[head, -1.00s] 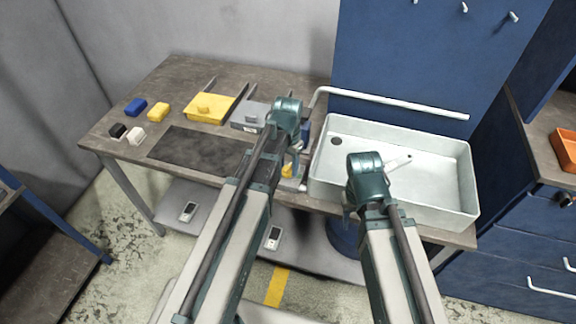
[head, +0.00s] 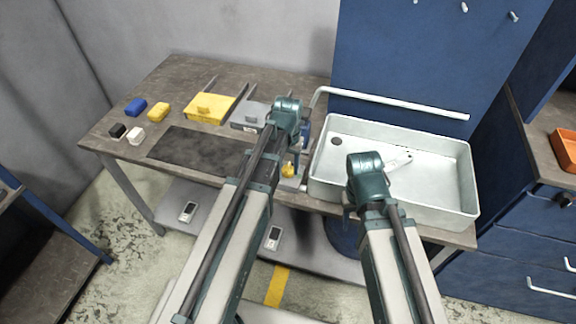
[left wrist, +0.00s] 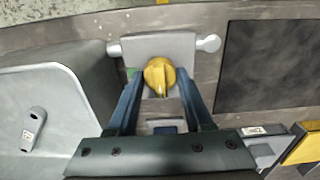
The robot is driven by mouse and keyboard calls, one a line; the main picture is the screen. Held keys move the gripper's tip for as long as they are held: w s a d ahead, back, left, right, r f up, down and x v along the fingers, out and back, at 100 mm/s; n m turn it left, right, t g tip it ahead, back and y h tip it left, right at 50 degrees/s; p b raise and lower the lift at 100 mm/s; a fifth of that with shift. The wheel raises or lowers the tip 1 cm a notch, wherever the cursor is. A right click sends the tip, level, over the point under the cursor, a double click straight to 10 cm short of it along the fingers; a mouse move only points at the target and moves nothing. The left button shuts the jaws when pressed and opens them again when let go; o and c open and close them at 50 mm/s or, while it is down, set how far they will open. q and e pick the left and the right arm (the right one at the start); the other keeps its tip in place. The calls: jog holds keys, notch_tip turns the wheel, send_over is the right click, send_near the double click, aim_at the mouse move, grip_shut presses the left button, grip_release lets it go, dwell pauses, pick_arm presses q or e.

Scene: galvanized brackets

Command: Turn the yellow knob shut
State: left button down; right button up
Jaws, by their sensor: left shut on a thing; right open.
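The yellow knob (head: 288,170) sits at the bench's front edge, left of the sink. In the left wrist view the knob (left wrist: 159,74) is on a grey valve block (left wrist: 165,45) with a pipe stub at each side. Its ridge points toward the bottom of that view. A green mark (left wrist: 131,73) shows left of it. My left gripper (left wrist: 159,80) has its fingers on both sides of the knob and is shut on it. My right gripper (head: 348,203) is open and empty by the sink's front left; its fingers are partly hidden.
The white sink (head: 465,190) stands right of the knob. A dark mat (head: 195,153), a yellow box (head: 208,108) and a grey box (head: 248,116) lie to the left. Small blue, yellow, black and white blocks sit farther left.

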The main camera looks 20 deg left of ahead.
aim_at(288, 167)
pick_arm(q)
jog(key=shift+c, duration=1.5)
grip_release()
notch_tip(288, 167, up, 14)
jog(key=p, duration=1.3)
jog(key=shift+p, duration=0.4)
jog(key=shift+f, duration=0.15)
jog(key=s+d+f+m+y+b, duration=0.1)
jog(key=s+d+f+m+b, duration=0.2)
jog(key=s+d+f+b, duration=0.3)
jog(key=s+d, duration=0.4)
jog(key=s, duration=0.4)
jog(key=shift+d+m, duration=0.2)
jog(key=shift+m, duration=0.1)
